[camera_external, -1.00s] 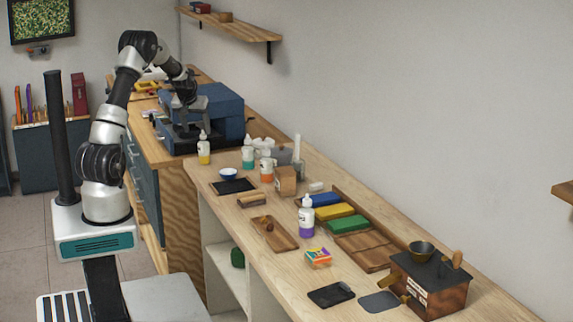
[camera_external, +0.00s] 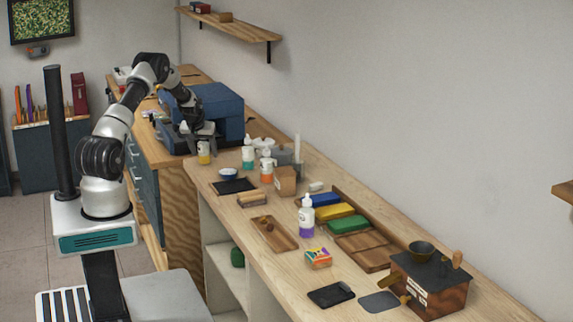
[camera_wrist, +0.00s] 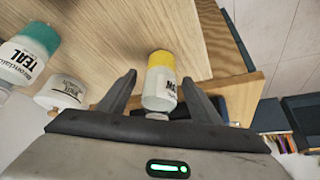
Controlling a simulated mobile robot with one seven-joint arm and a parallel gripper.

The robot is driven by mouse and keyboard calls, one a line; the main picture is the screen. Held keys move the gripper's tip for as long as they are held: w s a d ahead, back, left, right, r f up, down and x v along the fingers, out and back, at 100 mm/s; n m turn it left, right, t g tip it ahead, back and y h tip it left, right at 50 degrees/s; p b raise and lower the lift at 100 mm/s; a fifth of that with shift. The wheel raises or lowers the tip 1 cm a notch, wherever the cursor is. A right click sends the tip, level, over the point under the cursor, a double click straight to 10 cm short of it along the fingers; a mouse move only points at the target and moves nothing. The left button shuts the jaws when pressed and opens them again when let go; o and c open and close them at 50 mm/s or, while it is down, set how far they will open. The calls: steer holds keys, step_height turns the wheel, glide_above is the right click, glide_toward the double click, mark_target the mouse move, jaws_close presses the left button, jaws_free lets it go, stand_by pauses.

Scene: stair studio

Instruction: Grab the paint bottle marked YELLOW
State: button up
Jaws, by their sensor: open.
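The yellow paint bottle (camera_external: 204,154) stands at the far left end of the wooden counter in the external view. My gripper (camera_external: 204,140) is at its upper part, coming from above. In the wrist view the bottle (camera_wrist: 160,82) lies between the two spread fingers of my gripper (camera_wrist: 158,92). The fingers are open, with a visible gap on each side of the bottle.
A bottle marked TEAL (camera_wrist: 27,52) and a white round container (camera_wrist: 60,93) are left of the bottle in the wrist view. The orange bottle (camera_external: 267,168) and purple bottle (camera_external: 306,218) stand farther along the counter. A blue machine (camera_external: 215,110) is behind my gripper.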

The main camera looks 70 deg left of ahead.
steer(key=c, duration=1.2)
